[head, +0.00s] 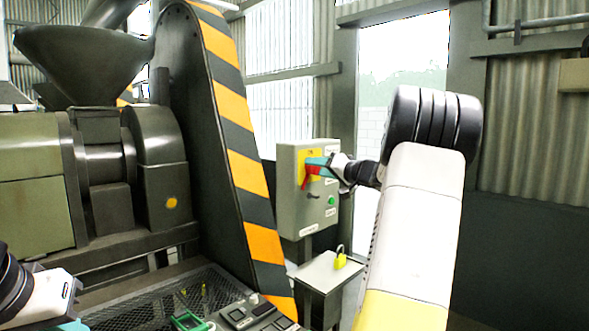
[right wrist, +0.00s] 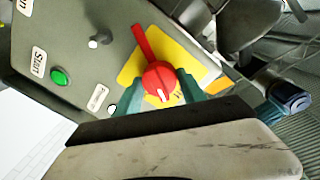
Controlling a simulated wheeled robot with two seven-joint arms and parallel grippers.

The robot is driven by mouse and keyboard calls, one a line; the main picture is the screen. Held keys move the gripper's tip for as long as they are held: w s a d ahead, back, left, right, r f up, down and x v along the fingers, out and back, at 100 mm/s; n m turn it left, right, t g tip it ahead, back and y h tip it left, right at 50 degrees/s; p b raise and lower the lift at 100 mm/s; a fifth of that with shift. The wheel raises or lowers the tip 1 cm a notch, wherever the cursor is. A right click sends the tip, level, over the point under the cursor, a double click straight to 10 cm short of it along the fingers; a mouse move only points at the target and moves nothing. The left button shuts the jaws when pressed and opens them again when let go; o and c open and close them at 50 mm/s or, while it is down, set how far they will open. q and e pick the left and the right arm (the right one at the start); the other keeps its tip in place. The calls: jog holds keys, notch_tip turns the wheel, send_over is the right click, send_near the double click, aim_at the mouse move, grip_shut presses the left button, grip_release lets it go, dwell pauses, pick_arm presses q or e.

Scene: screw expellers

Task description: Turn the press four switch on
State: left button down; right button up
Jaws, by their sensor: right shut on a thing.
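The press switch is a red rotary handle (right wrist: 158,80) on a yellow plate (right wrist: 190,60), mounted on a grey control box (head: 288,205). In the head view the red handle (head: 307,177) shows at the upper part of the box, tilted. My right gripper (right wrist: 161,88) is shut on the red knob, with a teal finger on each side of it. It also shows in the head view (head: 318,168), reaching in from the right. My left arm shows only at the lower left edge of the head view; its fingers are not clearly visible.
A green start button (right wrist: 59,77) and a small lever (right wrist: 98,41) sit on the same box. A small stand (head: 322,274) with a yellow padlock (head: 340,261) is below it. A striped belt guard (head: 235,140) and a large press (head: 100,180) stand at left.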

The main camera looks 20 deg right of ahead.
jog(key=m, duration=0.6)
jog(key=shift+d+g, duration=0.1)
jog(key=shift+g, duration=0.2)
jog(key=m+y, duration=0.1)
jog(key=m, duration=0.4)
jog(key=shift+m, duration=0.4)
jog(key=o, duration=1.4)
jog(key=shift+c, duration=0.2)
jog(key=v, duration=0.7)
jog(key=shift+s+d+r, duration=0.15)
jog(key=shift+s+d, duration=0.1)
jog(key=shift+s, duration=0.1)
